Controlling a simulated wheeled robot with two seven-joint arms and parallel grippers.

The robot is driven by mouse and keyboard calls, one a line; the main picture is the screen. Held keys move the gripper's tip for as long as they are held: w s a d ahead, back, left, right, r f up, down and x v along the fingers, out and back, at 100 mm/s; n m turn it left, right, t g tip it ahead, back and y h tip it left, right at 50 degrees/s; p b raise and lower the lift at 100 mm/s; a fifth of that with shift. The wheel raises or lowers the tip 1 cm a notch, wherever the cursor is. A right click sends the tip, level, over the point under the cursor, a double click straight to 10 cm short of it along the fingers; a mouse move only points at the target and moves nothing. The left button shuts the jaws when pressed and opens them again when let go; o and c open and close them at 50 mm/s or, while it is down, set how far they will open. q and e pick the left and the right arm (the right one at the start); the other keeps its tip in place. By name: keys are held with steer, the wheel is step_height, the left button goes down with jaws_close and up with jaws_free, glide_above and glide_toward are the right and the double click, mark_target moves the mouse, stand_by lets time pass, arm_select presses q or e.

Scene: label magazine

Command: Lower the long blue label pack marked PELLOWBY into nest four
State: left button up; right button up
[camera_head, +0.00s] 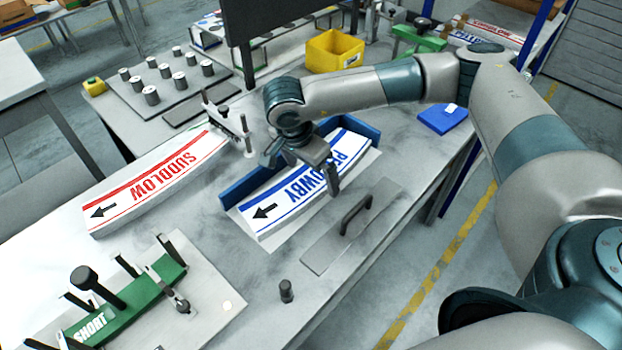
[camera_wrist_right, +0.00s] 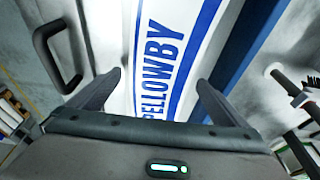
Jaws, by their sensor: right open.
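The white label pack with blue stripes, marked PELLOWBY (camera_head: 290,198), lies flat at the middle of the bench against the low blue walls of a holder (camera_head: 236,188). Its arrow points to the lower left. My right gripper (camera_head: 303,166) is above the pack's middle, covering some of its letters. In the right wrist view the open fingers (camera_wrist_right: 155,95) stand apart on either side of the pack (camera_wrist_right: 172,50), with no visible grip on it. I cannot make out which place is nest four. My left gripper is not in view.
A red-striped SUDDLOW pack (camera_head: 160,182) lies to the left. A green SHORT fixture (camera_head: 130,303) stands at lower left. A plate with a black handle (camera_head: 352,216) lies right of the pack. A yellow bin (camera_head: 333,52), blue block (camera_head: 442,119) and dark panel (camera_head: 262,32) stand behind.

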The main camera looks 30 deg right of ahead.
mark_target(311, 177)
steer(key=shift+f, duration=0.15)
stand_by(0.3)
steer(key=shift+w, duration=0.1)
steer(key=c, duration=1.7)
steer(key=shift+o, duration=0.2)
steer(key=shift+r, duration=0.65)
step_height(311, 177, up, 3)
steer(key=shift+r+p, duration=0.15)
steer(key=shift+p, duration=0.4)
steer(key=s+d+r, duration=0.1)
steer(key=s+r, duration=0.2)
steer(key=s, duration=0.2)
steer(key=s+d+r+p, duration=0.1)
steer(key=s+r, duration=0.2)
steer(key=s, duration=0.3)
steer(key=shift+s+d+r, duration=0.15)
steer(key=shift+s+r, duration=0.1)
steer(key=shift+s, duration=0.05)
